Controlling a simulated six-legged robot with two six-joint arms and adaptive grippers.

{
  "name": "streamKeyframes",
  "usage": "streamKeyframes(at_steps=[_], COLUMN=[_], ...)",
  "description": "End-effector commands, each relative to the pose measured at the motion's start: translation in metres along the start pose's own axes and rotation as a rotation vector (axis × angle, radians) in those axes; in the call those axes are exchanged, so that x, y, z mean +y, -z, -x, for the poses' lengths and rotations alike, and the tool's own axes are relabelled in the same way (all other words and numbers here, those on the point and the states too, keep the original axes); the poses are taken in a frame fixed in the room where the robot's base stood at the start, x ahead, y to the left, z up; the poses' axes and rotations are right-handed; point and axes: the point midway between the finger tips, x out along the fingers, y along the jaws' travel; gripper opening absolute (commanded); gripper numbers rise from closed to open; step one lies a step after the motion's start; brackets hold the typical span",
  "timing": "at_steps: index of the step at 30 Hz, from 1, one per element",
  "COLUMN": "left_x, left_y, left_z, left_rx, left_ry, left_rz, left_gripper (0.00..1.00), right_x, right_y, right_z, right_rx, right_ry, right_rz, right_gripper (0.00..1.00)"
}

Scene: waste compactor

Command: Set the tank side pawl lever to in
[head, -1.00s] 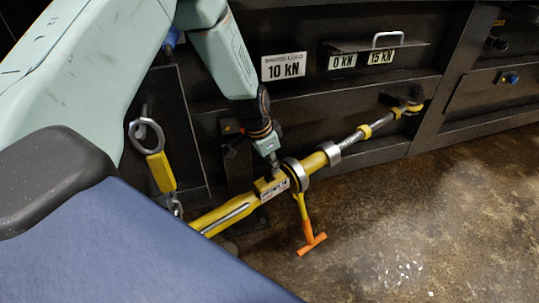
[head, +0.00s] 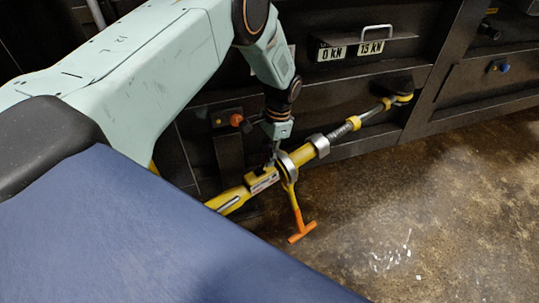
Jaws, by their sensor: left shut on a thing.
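A yellow ratchet tensioner (head: 305,153) with grey ring collars lies slanted along the dark machine wall. An orange T-handle (head: 302,232) hangs from its middle collar. My left gripper (head: 272,162) points down at the tensioner body, just left of the collar and beside a small white label (head: 264,181). It is shut on a small part there, which looks like the pawl lever; the fingers hide most of it, so I cannot tell its setting. My right gripper is out of view.
A threaded rod (head: 342,131) runs from the tensioner to a yellow end eye (head: 404,98) at the wall. A red knob (head: 237,120) sits left of my left wrist. Plates reading 0 kN (head: 331,53) and 15 kN (head: 370,48) are above. The brown floor (head: 430,220) at right is clear.

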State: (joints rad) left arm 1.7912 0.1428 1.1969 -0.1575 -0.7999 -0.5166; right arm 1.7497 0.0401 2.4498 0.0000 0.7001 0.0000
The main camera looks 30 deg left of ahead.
Motion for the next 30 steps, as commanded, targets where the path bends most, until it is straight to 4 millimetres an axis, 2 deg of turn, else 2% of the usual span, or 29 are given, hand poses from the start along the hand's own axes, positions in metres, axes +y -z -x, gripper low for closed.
streamKeyframes(at_steps=[17, 18, 25, 30], left_x=[0.0000, -0.0001, 0.0001, 0.0000], left_y=[-0.0021, -0.0021, -0.0018, -0.0008], left_z=[-0.0007, -0.0007, -0.0010, -0.0009], left_rx=[-0.022, -0.022, -0.023, -0.023], left_ry=[-0.001, -0.001, -0.002, -0.002], left_rz=[0.001, 0.001, 0.001, 0.001], left_gripper=[0.00, 0.17, 0.37, 0.37], right_x=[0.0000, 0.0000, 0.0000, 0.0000], right_y=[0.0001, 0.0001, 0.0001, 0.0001], right_z=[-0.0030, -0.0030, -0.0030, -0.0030], right_rx=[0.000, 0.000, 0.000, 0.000], right_ry=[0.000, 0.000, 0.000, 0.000], right_rz=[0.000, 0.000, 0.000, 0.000], right_gripper=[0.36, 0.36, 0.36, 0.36])
